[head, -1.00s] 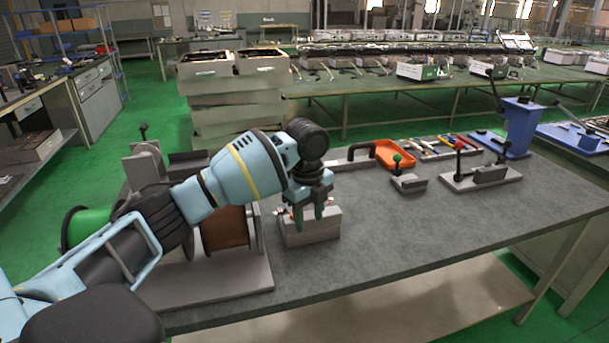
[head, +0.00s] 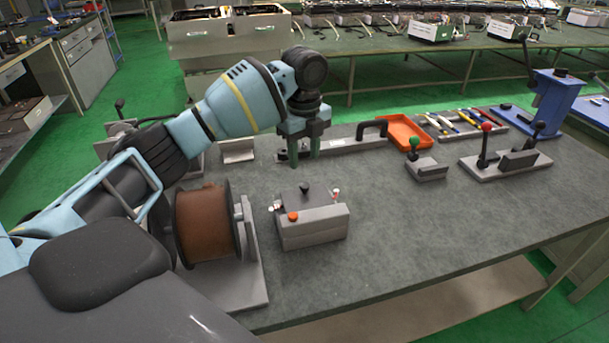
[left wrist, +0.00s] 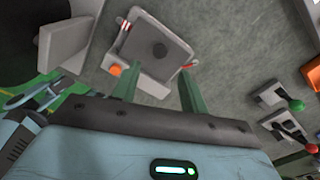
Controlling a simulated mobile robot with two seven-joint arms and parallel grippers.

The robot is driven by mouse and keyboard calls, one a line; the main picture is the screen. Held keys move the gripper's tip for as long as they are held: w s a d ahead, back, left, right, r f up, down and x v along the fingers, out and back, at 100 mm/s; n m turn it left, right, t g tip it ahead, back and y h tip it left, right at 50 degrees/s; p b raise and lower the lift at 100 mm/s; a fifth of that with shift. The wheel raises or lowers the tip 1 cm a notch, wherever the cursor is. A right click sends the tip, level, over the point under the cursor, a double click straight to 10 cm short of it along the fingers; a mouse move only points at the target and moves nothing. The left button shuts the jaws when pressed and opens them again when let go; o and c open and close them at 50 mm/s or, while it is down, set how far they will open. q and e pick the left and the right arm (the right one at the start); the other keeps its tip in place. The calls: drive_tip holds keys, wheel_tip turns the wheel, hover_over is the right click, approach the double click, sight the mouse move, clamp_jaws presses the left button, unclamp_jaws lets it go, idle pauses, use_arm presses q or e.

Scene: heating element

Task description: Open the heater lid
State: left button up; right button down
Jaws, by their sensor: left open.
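The heater (head: 312,225) is a small grey box on the workbench, with a lid bearing a black knob (head: 305,187) and an orange button (head: 293,216) near its front. The heater's lid (left wrist: 152,48) is flat and shut in the left wrist view, with the black knob at its middle. My left gripper (head: 305,163) is open and empty, fingers pointing down, apart from the heater and above and behind it in the head view. In the left wrist view its two green fingers (left wrist: 158,92) reach toward the heater's orange-button side. My right gripper is not in view.
A spool of brown wire (head: 203,222) stands left of the heater. Behind are an orange tray (head: 405,132), a green-knobbed fixture (head: 427,172), a red-knobbed fixture (head: 505,165) and a blue press (head: 556,100). The bench front right of the heater is clear.

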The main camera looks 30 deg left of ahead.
sight(304, 184)
use_arm(q)
drive_tip(key=shift+f, duration=3.95)
drive_tip(key=shift+c, duration=0.4)
clamp_jaws()
